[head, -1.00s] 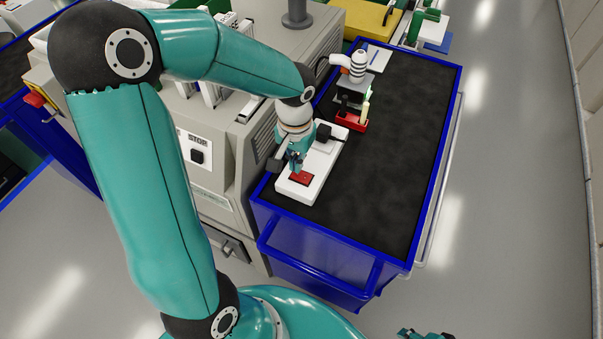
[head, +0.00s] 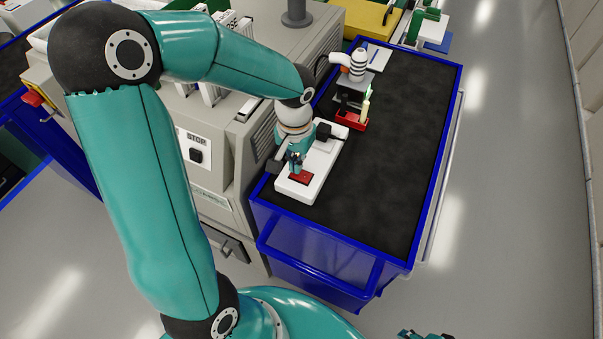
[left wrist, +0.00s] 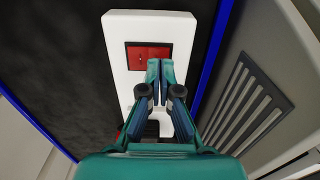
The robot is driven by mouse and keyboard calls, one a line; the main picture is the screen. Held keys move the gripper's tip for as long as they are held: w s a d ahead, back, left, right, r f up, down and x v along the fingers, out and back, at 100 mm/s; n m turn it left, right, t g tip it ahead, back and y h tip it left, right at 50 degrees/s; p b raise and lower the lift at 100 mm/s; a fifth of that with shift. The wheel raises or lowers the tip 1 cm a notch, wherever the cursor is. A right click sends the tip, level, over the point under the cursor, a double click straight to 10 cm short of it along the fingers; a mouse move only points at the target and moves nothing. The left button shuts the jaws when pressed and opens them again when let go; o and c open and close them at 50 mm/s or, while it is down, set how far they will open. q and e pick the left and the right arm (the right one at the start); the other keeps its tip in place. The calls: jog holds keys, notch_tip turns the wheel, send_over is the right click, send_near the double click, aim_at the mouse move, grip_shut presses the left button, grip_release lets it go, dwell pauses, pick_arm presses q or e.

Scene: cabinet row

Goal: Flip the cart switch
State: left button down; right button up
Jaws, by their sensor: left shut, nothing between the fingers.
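The cart switch is a red rocker (head: 301,178) set in a white power strip (head: 310,191) that lies on the blue cart's dark top. In the left wrist view the red switch (left wrist: 148,58) sits in the strip's far end, and the strip (left wrist: 152,25) runs back under my gripper. My left gripper (head: 297,166) is shut and empty, close over the strip beside the switch. In the left wrist view its fingertips (left wrist: 160,66) are together at the switch's near right edge; I cannot tell whether they touch it. Of my right arm only a small teal part shows at the bottom edge.
The blue cart (head: 335,260) has a raised rim. A black plug (head: 324,132) sits at the strip's far end, near a red-based object (head: 352,122) and a striped white item (head: 359,62). A grey cabinet with a STOP label (head: 196,139) stands left. The cart's right side is clear.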

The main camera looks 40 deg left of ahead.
pick_arm(q)
jog(key=shift+f+b, duration=0.6)
jog(key=shift+f, duration=0.1)
dwell(0.3)
jog(key=shift+r+p, duration=2.6)
jog(key=shift+r, duration=0.95)
